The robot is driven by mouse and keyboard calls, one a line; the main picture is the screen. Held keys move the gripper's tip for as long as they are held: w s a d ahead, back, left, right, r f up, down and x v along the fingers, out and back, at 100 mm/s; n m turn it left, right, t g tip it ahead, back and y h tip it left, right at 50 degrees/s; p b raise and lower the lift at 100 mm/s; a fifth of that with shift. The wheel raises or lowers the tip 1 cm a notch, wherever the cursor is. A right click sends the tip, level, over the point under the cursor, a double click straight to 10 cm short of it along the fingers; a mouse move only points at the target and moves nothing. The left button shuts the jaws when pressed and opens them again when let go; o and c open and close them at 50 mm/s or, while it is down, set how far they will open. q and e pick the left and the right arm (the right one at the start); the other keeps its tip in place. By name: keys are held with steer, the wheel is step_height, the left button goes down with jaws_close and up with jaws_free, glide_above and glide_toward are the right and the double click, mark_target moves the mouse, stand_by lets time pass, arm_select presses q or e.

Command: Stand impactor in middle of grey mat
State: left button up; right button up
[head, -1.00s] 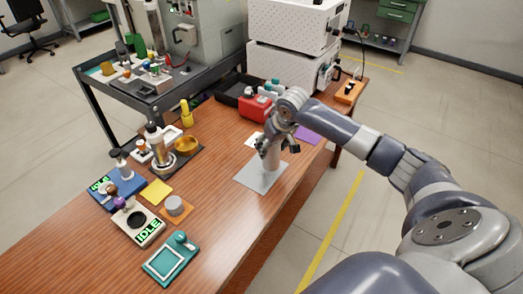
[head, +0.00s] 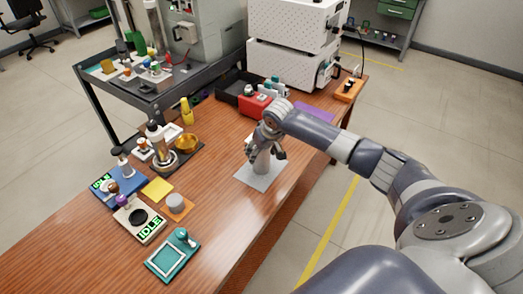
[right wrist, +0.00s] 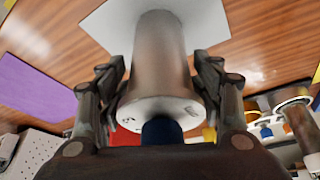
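The impactor (head: 262,164) is a grey metal cylinder standing upright on the grey mat (head: 247,177), close to its middle. In the right wrist view the impactor (right wrist: 160,65) runs away from me, its pale end and a dark blue knob towards me, with the mat (right wrist: 207,22) beyond its far end. My right gripper (head: 266,152) is above and around its upper part. In the right wrist view the right gripper's fingers (right wrist: 160,68) stand on both sides of the cylinder with narrow gaps, so it looks open. My left gripper is not in view.
A purple mat (head: 314,112) and a red box (head: 254,105) lie behind the grey mat. A yellow mat (head: 158,189), an orange mat (head: 181,214) and a teal tray (head: 172,256) are to the left. The wooden table is clear around the grey mat's left and front.

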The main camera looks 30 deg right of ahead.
steer(key=shift+o, duration=0.6)
steer(key=shift+r, duration=0.1)
steer(key=v, duration=1.2)
